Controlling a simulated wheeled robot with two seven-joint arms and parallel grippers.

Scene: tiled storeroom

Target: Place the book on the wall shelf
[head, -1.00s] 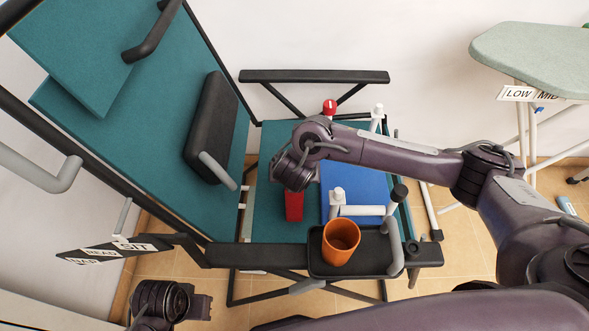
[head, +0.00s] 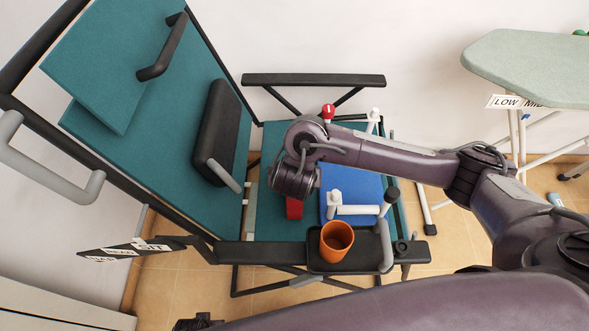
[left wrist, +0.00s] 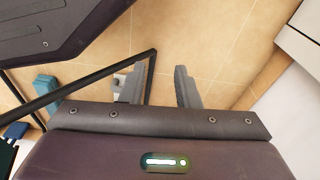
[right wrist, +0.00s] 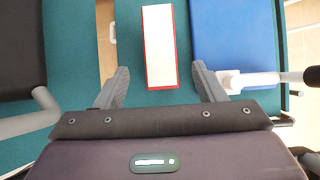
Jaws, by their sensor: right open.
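A red book (head: 294,208) stands on the teal seat of a folding recliner, partly hidden by my right gripper in the head view. The right wrist view shows its pale page edge between red covers (right wrist: 160,47). My right gripper (right wrist: 162,88) is open, with its fingers apart on either side of the book's line, and nothing is between its tips. The wall shelf is not in view.
A blue flat item (head: 355,182) with white and black handles lies right of the book. An orange cup (head: 336,240) stands on the chair's black side tray (head: 318,265). An ironing board (head: 530,65) stands at the right.

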